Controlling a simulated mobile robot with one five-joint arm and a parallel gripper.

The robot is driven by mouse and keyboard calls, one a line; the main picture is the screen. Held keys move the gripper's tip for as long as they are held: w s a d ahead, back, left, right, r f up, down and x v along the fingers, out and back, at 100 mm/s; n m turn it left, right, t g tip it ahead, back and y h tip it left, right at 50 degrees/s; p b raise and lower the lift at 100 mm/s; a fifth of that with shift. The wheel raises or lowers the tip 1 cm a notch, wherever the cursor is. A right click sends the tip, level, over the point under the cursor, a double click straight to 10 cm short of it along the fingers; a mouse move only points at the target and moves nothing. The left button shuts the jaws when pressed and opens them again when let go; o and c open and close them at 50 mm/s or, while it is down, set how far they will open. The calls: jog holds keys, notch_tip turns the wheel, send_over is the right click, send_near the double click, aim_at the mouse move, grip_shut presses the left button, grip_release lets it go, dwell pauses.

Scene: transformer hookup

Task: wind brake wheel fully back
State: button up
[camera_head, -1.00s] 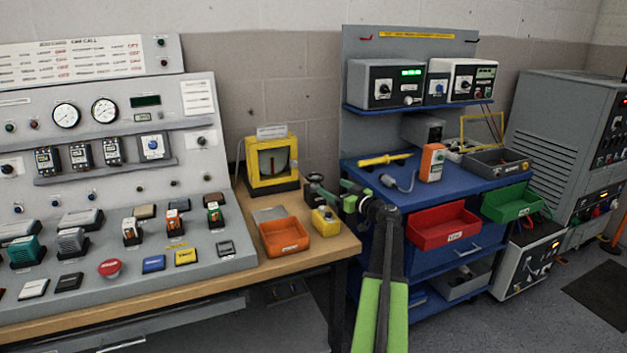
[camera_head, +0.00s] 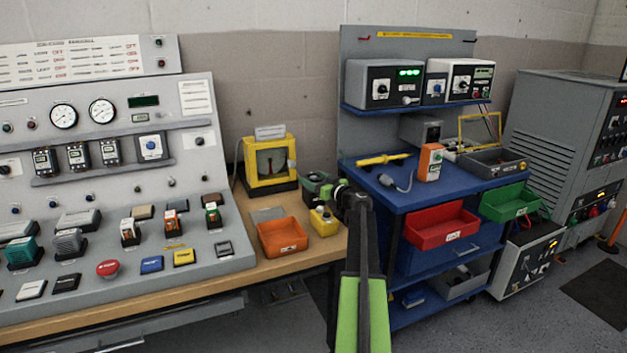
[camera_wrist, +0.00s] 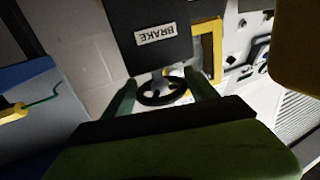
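The brake unit is a dark box with a white BRAKE label (camera_wrist: 156,34), upside down in the wrist view. Its black spoked brake wheel (camera_wrist: 162,93) sits just below the label there. My gripper (camera_wrist: 161,84) has its two green fingers apart, one on each side of the wheel. The fingers look very near the rim; contact is not clear. In the head view my gripper (camera_head: 332,189) is at the dark brake unit (camera_head: 313,180) on the bench's right end and partly hides it; the wheel is hard to make out there.
A yellow-framed gauge (camera_head: 270,163) stands behind left of the brake. An orange tray (camera_head: 282,236) and a small yellow box (camera_head: 323,221) sit in front of it. A blue cart (camera_head: 400,196) with a red bin (camera_head: 440,226) stands close on the right.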

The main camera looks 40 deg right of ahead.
jog(key=c, duration=0.9)
jog(key=shift+o, duration=0.2)
jog(key=shift+w+d+n+y, duration=0.15)
jog(key=shift+n+y, duration=0.35)
jog(key=shift+y, duration=0.3)
jog(key=shift+n+y, duration=0.3)
jog(key=shift+y, duration=0.2)
jog(key=o, duration=1.4)
jog(key=shift+s, duration=0.2)
